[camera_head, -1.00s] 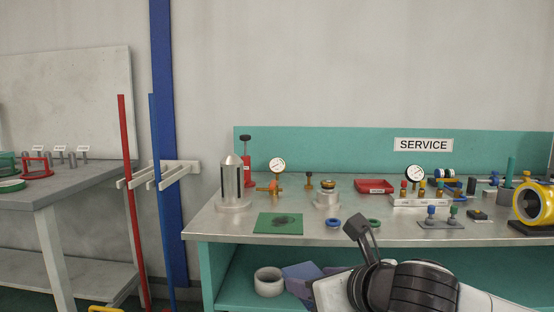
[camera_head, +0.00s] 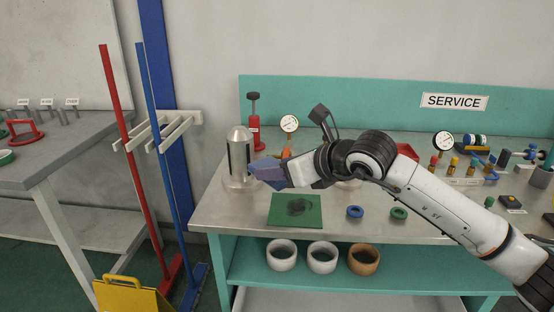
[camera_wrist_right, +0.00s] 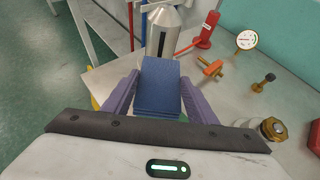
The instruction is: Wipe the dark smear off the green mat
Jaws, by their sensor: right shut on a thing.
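The green mat (camera_head: 280,219) lies flat near the front edge of the bench top, with a dark smear (camera_head: 300,206) on its middle and right part. My right gripper (camera_head: 268,172) has its purple fingers shut on a blue block-like pad (camera_wrist_right: 160,88). In the head view it is above the bench, behind and slightly left of the smear, apart from the mat. The fingers mostly hide the pad there. My left gripper is not in view.
A metal cylinder (camera_head: 240,153) stands close left of the gripper. A blue ring (camera_head: 355,212) and a green ring (camera_head: 398,214) lie right of the mat. Several cups, including a brown one (camera_head: 364,260), stand on the shelf below.

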